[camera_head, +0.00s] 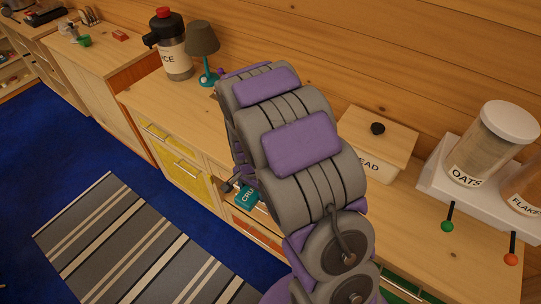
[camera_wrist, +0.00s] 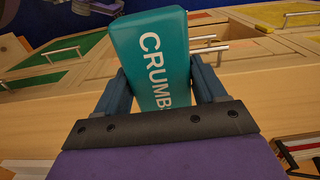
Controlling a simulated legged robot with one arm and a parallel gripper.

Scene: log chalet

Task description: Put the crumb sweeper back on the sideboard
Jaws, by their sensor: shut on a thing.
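The crumb sweeper is a teal block with white lettering starting "CRUMB" (camera_wrist: 150,50). In the wrist view it sits between the two dark blue fingers of my gripper (camera_wrist: 158,68), which is shut on it. In the head view a teal part of the sweeper (camera_head: 247,199) shows by the sideboard's front drawers, and my arm hides much of the rest. The sideboard (camera_head: 185,106) is a long light-wood unit along the log wall, with coloured drawer fronts. My arm covers the middle of its top.
A teal lamp (camera_head: 203,52) and a labelled flask (camera_head: 171,45) stand left of my arm. A bread box (camera_head: 375,140) and a white rack (camera_head: 435,180) with an oats jar (camera_head: 492,143) stand right. A striped rug (camera_head: 125,245) lies on the blue floor.

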